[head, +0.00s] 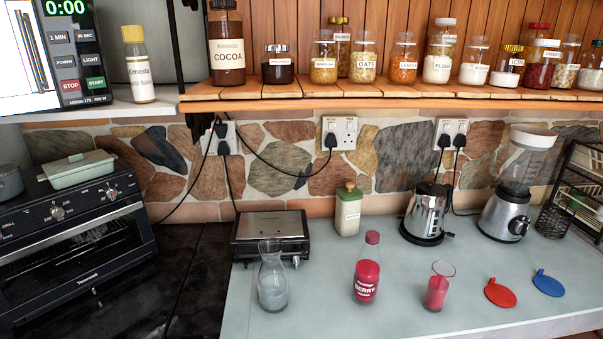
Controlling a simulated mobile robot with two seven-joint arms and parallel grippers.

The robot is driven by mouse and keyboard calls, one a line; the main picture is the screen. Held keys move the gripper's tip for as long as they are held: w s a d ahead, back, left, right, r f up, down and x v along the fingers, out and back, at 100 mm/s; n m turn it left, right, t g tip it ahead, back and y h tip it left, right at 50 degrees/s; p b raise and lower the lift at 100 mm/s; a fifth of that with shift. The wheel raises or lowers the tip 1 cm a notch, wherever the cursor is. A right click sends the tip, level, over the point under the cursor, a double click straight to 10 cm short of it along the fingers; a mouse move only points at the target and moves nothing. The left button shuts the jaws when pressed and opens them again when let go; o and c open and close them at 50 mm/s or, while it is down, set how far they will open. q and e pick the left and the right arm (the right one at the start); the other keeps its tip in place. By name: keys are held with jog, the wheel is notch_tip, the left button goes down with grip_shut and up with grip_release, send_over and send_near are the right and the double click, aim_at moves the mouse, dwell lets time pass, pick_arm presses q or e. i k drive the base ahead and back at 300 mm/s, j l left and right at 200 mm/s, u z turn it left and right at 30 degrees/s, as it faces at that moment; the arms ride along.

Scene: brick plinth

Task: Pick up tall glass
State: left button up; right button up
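A tall clear glass (438,287) with red contents stands upright on the pale counter at the right of centre. To its left stands a red bottle (367,268) labelled "BERRY". A clear glass carafe (272,278) with a narrow neck stands further left, near the counter's left end. Neither of my grippers shows in the head view, so their state is hidden.
A red disc (500,293) and a blue disc (548,283) lie right of the glass. Behind are a black-and-steel grill (270,230), a canister (347,210), a kettle (427,212) and a blender (512,190). A jar shelf (400,92) overhangs the back. An oven (75,245) stands left.

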aim_at(442, 273)
jog(key=u, duration=0.5)
jog(key=l+u, duration=0.3)
jog(key=k+l+u, duration=0.3)
jog(key=l+u, duration=0.3)
jog(key=k+l+u, duration=0.1)
jog(key=k+l, duration=0.2)
jog(key=l, duration=0.2)
jog(key=k+l+u, duration=0.15)
jog(key=k+l, duration=0.15)
jog(key=l, duration=0.15)
